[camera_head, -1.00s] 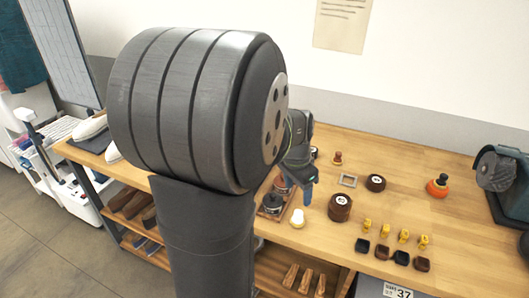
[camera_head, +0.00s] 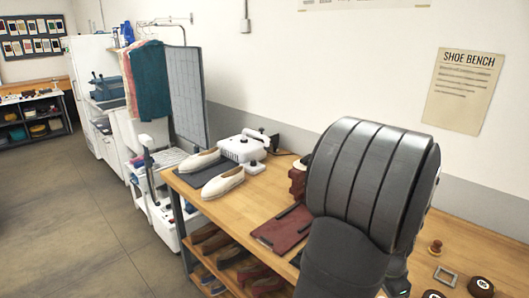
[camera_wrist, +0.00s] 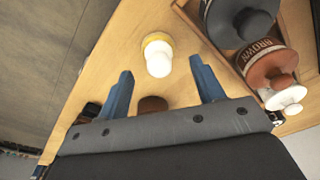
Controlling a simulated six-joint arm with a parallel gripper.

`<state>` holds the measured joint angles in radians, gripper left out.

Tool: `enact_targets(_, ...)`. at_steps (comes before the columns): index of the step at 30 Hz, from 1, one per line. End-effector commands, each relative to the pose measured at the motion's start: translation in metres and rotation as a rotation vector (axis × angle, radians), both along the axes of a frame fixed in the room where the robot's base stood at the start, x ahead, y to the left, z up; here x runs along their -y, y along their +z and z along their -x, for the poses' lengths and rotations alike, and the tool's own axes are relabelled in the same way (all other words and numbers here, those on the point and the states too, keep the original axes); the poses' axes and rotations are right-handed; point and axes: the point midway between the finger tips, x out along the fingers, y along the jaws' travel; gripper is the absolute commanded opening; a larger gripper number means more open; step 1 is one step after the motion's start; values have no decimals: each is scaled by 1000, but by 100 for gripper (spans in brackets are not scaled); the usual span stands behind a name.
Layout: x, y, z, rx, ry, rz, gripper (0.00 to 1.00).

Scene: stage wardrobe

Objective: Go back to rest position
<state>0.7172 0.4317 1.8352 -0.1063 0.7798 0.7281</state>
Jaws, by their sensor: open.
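My gripper (camera_wrist: 161,66) is open in the wrist view, its two blue fingers spread apart above the wooden bench (camera_wrist: 122,50). A small white-topped, yellow-based object (camera_wrist: 158,55) stands on the bench near the gap between the fingertips, not gripped. In the head view the large dark part of my arm covers the right middle of the bench (camera_head: 262,190), and my gripper's fingers do not show there.
In the wrist view, a tray with a dark jar (camera_wrist: 240,22) and a brown jar (camera_wrist: 268,68) is right of the fingers. A brown round item (camera_wrist: 152,104) shows between them. In the head view, white shoes (camera_head: 222,182) and a white machine (camera_head: 243,148) stand at the bench's left end.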

Motion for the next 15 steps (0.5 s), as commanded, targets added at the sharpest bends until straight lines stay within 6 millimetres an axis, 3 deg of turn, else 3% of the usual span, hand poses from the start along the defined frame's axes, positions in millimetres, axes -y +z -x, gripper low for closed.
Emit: enact_targets(15, 0, 5, 0, -1, 1, -1, 62)
